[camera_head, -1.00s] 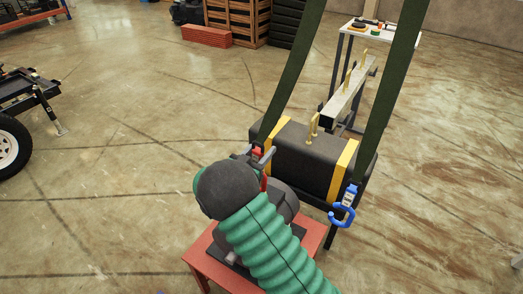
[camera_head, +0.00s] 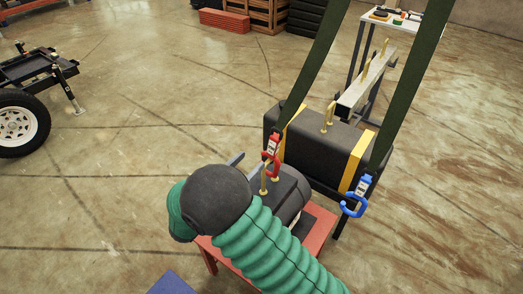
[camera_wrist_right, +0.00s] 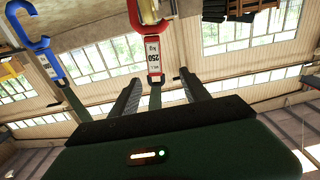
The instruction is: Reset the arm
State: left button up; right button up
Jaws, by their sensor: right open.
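My right arm, dark with a green ribbed sleeve, enters the head view from the bottom. Its gripper (camera_head: 236,159) is mostly hidden behind the wrist; a grey finger tip shows left of the red hook (camera_head: 271,157). In the right wrist view, the two dark fingers (camera_wrist_right: 160,88) are spread apart with nothing clamped. The red hook (camera_wrist_right: 149,35) is beyond the fingertips, on a strap with a "250" label. It meets a gold fitting (camera_head: 263,184) in the head view; whether it is fully hooked I cannot tell. My left gripper is out of view.
A blue hook (camera_head: 354,202) hangs from the right strap (camera_head: 405,85). A dark block with yellow bands (camera_head: 322,146) stands behind the red table (camera_head: 318,238). A beam with gold posts (camera_head: 364,82) and a white table are farther back.

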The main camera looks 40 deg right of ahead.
jog(key=w+a+n+t+y+p, duration=0.1)
jog(key=w+a+n+t+y, duration=0.35)
jog(key=w+y, duration=0.2)
jog(key=s+a+f+n+y+p, duration=0.1)
jog(key=a+f+n+y, duration=0.2)
jog(key=a+n+y, duration=0.35)
jog(key=s+f+n+g+y, duration=0.2)
jog(key=s+g, duration=0.1)
jog(key=s, duration=0.7)
jog(key=s+a+f+n+g+y+p, duration=0.1)
jog(key=s+g, duration=0.3)
jog(key=s, duration=0.7)
jog(key=shift+f+n+y, duration=0.4)
jog(key=shift+f+y, duration=0.3)
jog(key=shift+a, duration=0.1)
